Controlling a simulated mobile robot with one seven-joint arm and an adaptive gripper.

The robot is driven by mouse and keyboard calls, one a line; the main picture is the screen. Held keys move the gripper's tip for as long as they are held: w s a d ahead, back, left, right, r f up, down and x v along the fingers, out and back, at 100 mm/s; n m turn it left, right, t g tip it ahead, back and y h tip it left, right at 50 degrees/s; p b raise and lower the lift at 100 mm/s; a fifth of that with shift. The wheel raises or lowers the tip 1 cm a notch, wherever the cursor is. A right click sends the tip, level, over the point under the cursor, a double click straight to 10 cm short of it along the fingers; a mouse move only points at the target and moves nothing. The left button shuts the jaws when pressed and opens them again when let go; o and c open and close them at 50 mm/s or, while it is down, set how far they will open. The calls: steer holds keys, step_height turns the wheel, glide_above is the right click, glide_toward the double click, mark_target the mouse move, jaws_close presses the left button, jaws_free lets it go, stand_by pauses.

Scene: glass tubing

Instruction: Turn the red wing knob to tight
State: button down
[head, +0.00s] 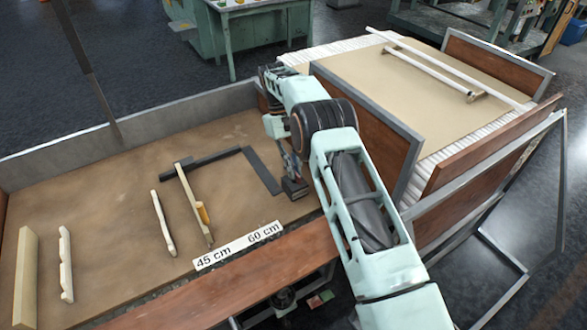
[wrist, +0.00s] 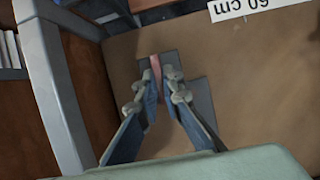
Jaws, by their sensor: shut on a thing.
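The red wing knob (wrist: 155,65) shows in the wrist view as a narrow reddish strip standing over a dark grey plate (wrist: 201,95). My gripper (wrist: 160,78) is shut on the knob, with one finger on each side of it. In the head view my gripper (head: 291,178) points down at the right end of the dark L-shaped bar (head: 262,170). The knob cannot be made out there, behind the fingers. No tight mark can be read in either view.
A white strip marked 45 cm and 60 cm (head: 238,245) lies along the bench's front edge. A brown panel with a grey frame (head: 367,125) rises close to my arm's right.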

stand_by(0.4)
steer(key=c, duration=2.1)
jaws_free()
step_height(320, 180, up, 10)
